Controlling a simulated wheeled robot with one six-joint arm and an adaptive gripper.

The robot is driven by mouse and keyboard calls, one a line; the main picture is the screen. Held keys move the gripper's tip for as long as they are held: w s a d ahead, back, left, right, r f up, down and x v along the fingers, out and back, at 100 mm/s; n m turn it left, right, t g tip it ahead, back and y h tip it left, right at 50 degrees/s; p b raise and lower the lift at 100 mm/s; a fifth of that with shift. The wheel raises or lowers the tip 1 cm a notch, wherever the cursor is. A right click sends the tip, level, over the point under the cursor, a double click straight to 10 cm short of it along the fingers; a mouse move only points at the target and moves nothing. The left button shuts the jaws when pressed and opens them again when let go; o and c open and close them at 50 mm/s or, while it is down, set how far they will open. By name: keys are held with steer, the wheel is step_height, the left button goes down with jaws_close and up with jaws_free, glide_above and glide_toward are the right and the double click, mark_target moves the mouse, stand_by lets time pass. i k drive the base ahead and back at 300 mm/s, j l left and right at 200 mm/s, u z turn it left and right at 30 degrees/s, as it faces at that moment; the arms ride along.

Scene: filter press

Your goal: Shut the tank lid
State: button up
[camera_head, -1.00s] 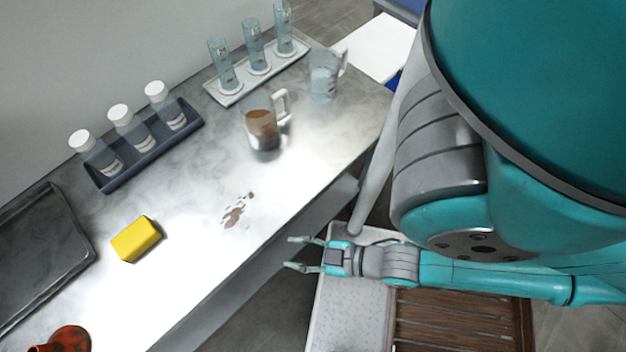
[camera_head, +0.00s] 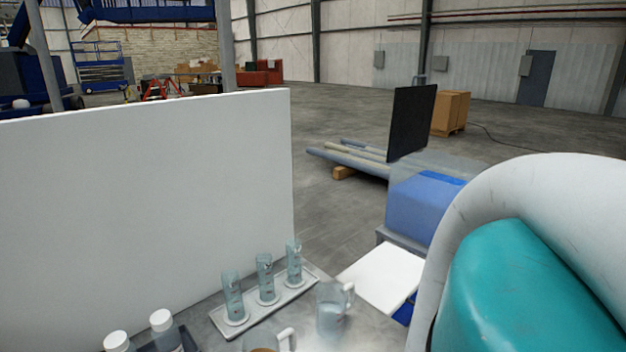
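A box-like tank (camera_head: 425,208), blue in its lower part with a pale see-through upper part, stands right of centre beyond the bench. A flat black panel (camera_head: 411,122) stands upright at its far left side. It looks like a raised lid, but I cannot tell whether it is hinged to the tank. The tank's right side is hidden behind my teal and white arm. My gripper is not in this view.
A white wall panel (camera_head: 150,200) stands at left. The bench holds glass cylinders on a tray (camera_head: 290,302), a clear jug (camera_head: 331,308) and white-capped bottles. A white board (camera_head: 382,278) lies between bench and tank. Pipes (camera_head: 350,160) lie on the floor behind.

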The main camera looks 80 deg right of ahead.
mark_target(413, 106)
steer(key=z, duration=2.6)
steer(key=i+l+z, duration=0.25)
steer(key=l+z, duration=0.15)
steer(key=l, duration=0.25)
steer(key=i+l+z, duration=0.35)
steer(key=l, duration=0.2)
steer(key=i+l+z, duration=0.8)
steer(key=i+l, duration=0.1)
steer(key=i, duration=0.35)
steer(key=i+u, duration=0.15)
steer(key=i, duration=0.25)
steer(key=i+l, duration=0.2)
steer(key=i, duration=0.25)
steer(key=i+l+u, duration=0.15)
steer(key=i, duration=0.25)
steer(key=i+j+u, duration=0.2)
steer(key=i+u, duration=0.6)
steer(key=i, duration=0.15)
steer(key=i+l+u, duration=0.1)
steer(key=i+u, duration=0.3)
steer(key=i+l+u, duration=0.4)
steer(key=i, duration=0.15)
steer(key=i+j, duration=0.05)
steer(key=j, duration=0.05)
